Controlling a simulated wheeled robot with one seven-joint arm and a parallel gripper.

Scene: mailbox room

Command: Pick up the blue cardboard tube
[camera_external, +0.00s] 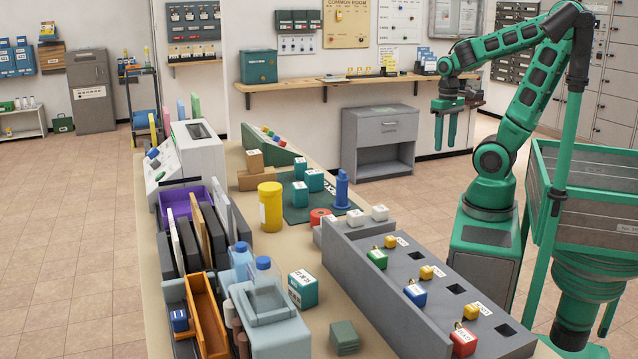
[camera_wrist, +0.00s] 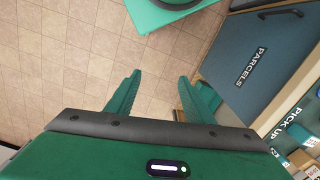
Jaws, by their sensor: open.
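A blue upright cylinder (camera_external: 341,190) with a wider foot stands on the counter by the green mat in the external view. A blue roll (camera_external: 141,119) lies on a rack at the back left. I cannot tell for sure which, if either, is the blue cardboard tube. My gripper (camera_external: 446,130) hangs fingers down, right of and beyond the counter, well apart from both. It also shows in the wrist view (camera_wrist: 159,80), open and empty, with tiled floor between its fingers. No blue tube is recognisable in the wrist view.
A yellow cylinder (camera_external: 270,206), small teal boxes (camera_external: 301,194) and a red roll (camera_external: 320,216) stand close to the blue cylinder. A long grey slotted box (camera_external: 375,287) fills the counter's near right. A parcels surface (camera_wrist: 245,50) shows at right.

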